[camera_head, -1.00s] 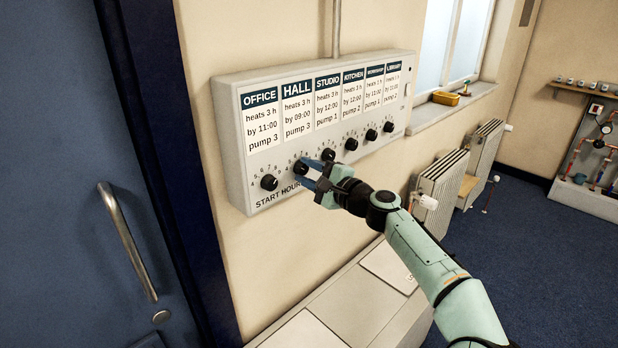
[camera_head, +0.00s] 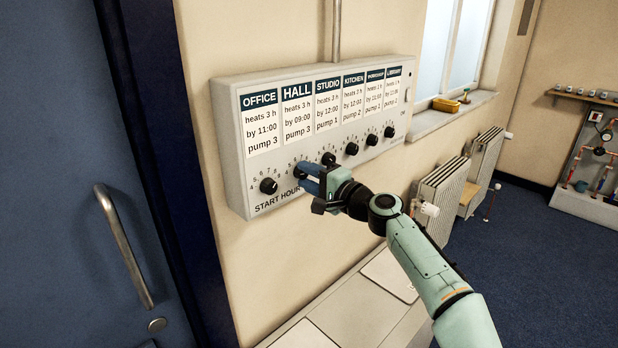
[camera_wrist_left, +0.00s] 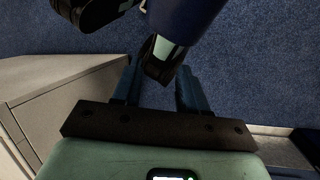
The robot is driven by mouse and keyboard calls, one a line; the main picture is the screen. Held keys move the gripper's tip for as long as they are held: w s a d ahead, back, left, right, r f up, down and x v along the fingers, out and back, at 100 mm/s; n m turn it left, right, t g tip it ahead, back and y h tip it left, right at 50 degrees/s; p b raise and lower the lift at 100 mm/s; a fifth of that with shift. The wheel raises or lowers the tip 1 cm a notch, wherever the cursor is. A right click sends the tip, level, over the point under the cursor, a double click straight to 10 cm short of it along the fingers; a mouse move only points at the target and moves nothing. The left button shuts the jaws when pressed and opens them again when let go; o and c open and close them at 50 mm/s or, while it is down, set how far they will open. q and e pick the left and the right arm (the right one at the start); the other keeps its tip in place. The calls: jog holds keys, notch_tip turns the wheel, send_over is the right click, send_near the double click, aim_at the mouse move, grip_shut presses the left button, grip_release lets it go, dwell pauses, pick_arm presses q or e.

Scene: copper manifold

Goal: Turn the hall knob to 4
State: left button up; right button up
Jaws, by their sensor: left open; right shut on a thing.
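The panel (camera_head: 228,150) on the wall has a row of black knobs under white cards. The HALL card (camera_head: 297,116) reads "heats 3 h by 09:00 pump 3". The hall knob (camera_head: 299,170) is below it, mostly hidden by my right gripper (camera_head: 305,178), whose blue fingers are shut on it. I cannot read which number the knob points to. My left gripper (camera_wrist_left: 157,68) shows in the left wrist view, open with nothing between its fingers, pointing down over blue carpet away from the panel.
The office knob (camera_head: 268,186) is close to the left of my right gripper, and the studio knob (camera_head: 328,159) is close to the right. A blue door (camera_head: 70,200) is at left. A pale cabinet (camera_head: 350,305) stands below the panel, and radiators (camera_head: 443,190) stand further right.

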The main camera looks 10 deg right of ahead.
jog(key=shift+r, duration=0.1)
jog(key=o, duration=1)
pick_arm(q)
jog(key=shift+f, duration=0.1)
pick_arm(e)
jog(key=shift+s+d+b, duration=0.25)
jog(key=shift+s+b, duration=0.05)
jog(key=shift+b, duration=0.1)
pick_arm(q)
notch_tip(320, 180, down, 6)
jog(key=w+t+b, duration=0.1)
jog(key=w+b, duration=0.1)
jog(key=b, duration=0.4)
jog(key=shift+w, duration=0.3)
pick_arm(e)
jog(key=shift+v, duration=6.3)
pick_arm(q)
jog(key=shift+a, duration=0.1)
pick_arm(e)
jog(key=shift+a, duration=0.1)
